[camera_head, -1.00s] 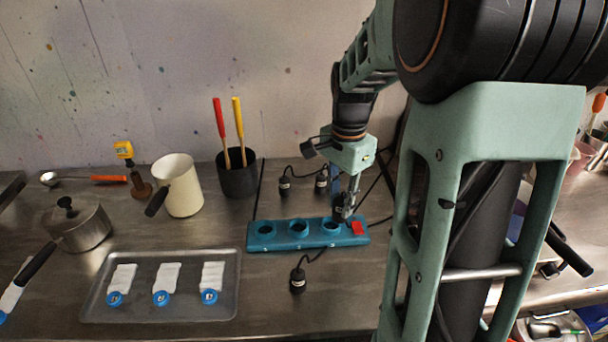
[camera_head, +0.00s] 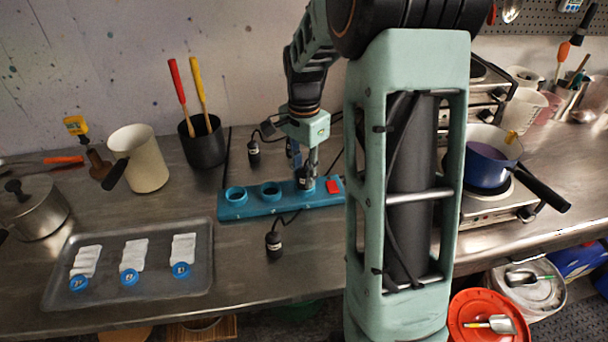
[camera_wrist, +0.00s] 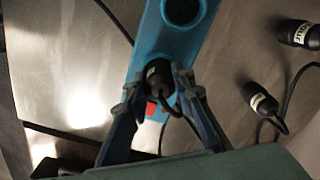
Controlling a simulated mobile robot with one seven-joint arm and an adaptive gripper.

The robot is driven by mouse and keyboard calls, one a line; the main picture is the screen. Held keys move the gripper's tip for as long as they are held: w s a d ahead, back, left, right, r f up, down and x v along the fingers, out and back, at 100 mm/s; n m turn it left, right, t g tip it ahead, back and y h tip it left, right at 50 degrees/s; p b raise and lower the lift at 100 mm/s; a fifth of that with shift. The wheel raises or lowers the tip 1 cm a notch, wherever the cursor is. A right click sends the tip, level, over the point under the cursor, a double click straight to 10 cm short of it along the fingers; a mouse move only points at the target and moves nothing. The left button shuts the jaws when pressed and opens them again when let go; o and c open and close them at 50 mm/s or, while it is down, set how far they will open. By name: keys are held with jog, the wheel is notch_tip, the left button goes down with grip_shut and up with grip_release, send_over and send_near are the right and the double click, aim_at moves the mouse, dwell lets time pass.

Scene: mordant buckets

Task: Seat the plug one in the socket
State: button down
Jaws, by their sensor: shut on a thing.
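My gripper (camera_head: 306,181) is shut on a black plug (camera_wrist: 158,74), whose cable curves away to the right in the wrist view. The blue socket strip (camera_head: 252,207) lies on the counter, with a red switch (camera_head: 333,186) at its right end. The held plug is at the strip's socket nearest the switch; the fingers hide that socket, and I cannot tell how deep the plug sits. Two open round sockets show to the left, the left one (camera_head: 236,195) and the middle one (camera_head: 270,190). The wrist view shows one open socket (camera_wrist: 183,8).
A loose black plug (camera_head: 273,244) stands in front of the strip; another (camera_head: 254,152) stands behind it. Two loose plugs show at right in the wrist view (camera_wrist: 298,33) (camera_wrist: 262,101). A metal tray (camera_head: 150,304) lies left, and a black tool pot (camera_head: 205,145) stands behind.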

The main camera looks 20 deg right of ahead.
aim_at(304, 172)
jog(key=shift+f, duration=0.2)
jog(key=c, duration=1.7)
grip_release()
jog(key=shift+o, duration=0.2)
notch_tip(304, 172, up, 12)
jog(key=shift+r+p, duration=0.25)
jog(key=shift+p, duration=0.1)
